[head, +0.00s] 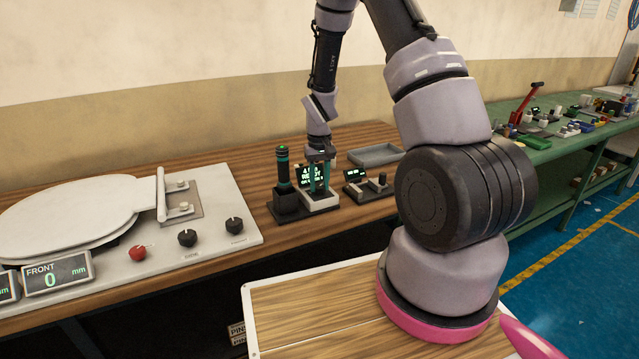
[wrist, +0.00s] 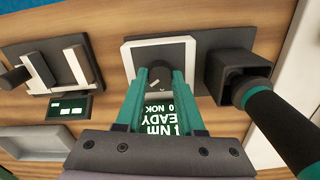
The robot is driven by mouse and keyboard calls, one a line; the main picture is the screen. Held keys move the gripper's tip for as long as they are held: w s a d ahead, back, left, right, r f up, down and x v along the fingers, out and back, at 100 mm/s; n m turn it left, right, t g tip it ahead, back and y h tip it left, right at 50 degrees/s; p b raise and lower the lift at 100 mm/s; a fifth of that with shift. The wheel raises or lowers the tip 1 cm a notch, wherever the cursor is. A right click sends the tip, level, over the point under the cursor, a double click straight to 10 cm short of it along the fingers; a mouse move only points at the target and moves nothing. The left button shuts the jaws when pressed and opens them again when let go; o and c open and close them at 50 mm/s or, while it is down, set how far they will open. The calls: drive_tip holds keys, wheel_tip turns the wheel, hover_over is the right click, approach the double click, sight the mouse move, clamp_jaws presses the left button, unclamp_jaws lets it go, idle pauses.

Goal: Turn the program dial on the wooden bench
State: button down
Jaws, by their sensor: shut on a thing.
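The program dial (wrist: 158,88) is a dark round knob with a pale mark, on a white-framed plate (wrist: 131,62) in the wrist view. My gripper (wrist: 160,76) points down and its teal fingers are shut on the dial, one on each side. In the head view my gripper (head: 320,186) stands over the small station on the wooden bench (head: 262,175); the dial is hidden there behind the fingers. A lit display (head: 306,173) with green text stands just behind the fingers. The wrist view shows the same text upside down, partly covered by my gripper.
A black and teal driver (head: 283,168) stands upright in its holder, close left of my gripper. A smaller unit (head: 368,187) and a grey tray (head: 375,154) are to the right. A white panel (head: 225,195) with a toilet seat and knobs lies at left.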

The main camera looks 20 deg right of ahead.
sight(320, 187)
drive_tip(key=shift+m, duration=0.5)
drive_tip(key=c, duration=0.5)
unclamp_jaws()
wheel_tip(320, 187, up, 11)
drive_tip(key=shift+f, duration=0.1)
idle(0.3)
